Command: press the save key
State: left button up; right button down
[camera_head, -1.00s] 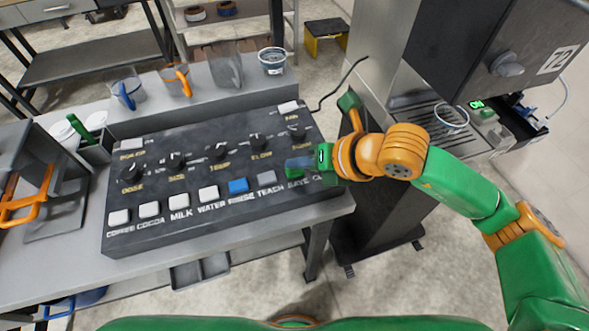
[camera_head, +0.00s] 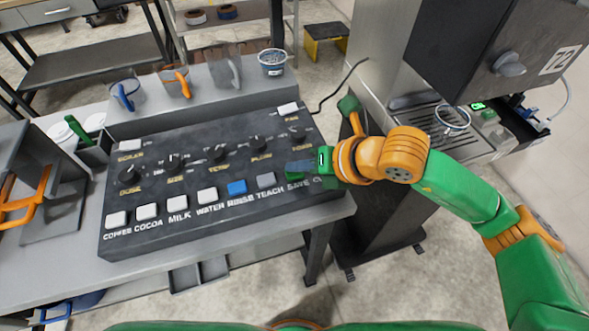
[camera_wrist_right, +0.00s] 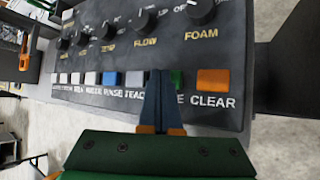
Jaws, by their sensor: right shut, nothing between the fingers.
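The dark control panel (camera_head: 205,165) lies on the grey counter with a row of labelled keys along its front. The save key (camera_wrist_right: 177,80) is green, between the grey teach key (camera_wrist_right: 135,78) and the orange clear key (camera_wrist_right: 213,80). In the head view the green save key (camera_head: 293,176) is partly covered by my right gripper (camera_head: 300,165). In the wrist view the right gripper (camera_wrist_right: 160,74) is shut and empty, its tips over the left part of the save key and hiding part of its label. I cannot tell whether they touch. My left gripper is not in view.
The blue rinse key (camera_head: 237,187) and several white keys lie further left. Knobs such as the foam knob (camera_wrist_right: 202,11) stand behind the key row. A coffee machine (camera_head: 425,85) stands to the right. Cups stand on the raised ledge behind the panel.

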aim_at(299, 176)
jog(key=shift+f, duration=0.2)
dwell(0.5)
jog(key=shift+r+p, duration=0.3)
jog(key=shift+r, duration=0.6)
jog(key=shift+r, duration=0.1)
jog(key=shift+r+p, duration=1.75)
jog(key=shift+r, duration=0.75)
jog(key=shift+f, duration=0.1)
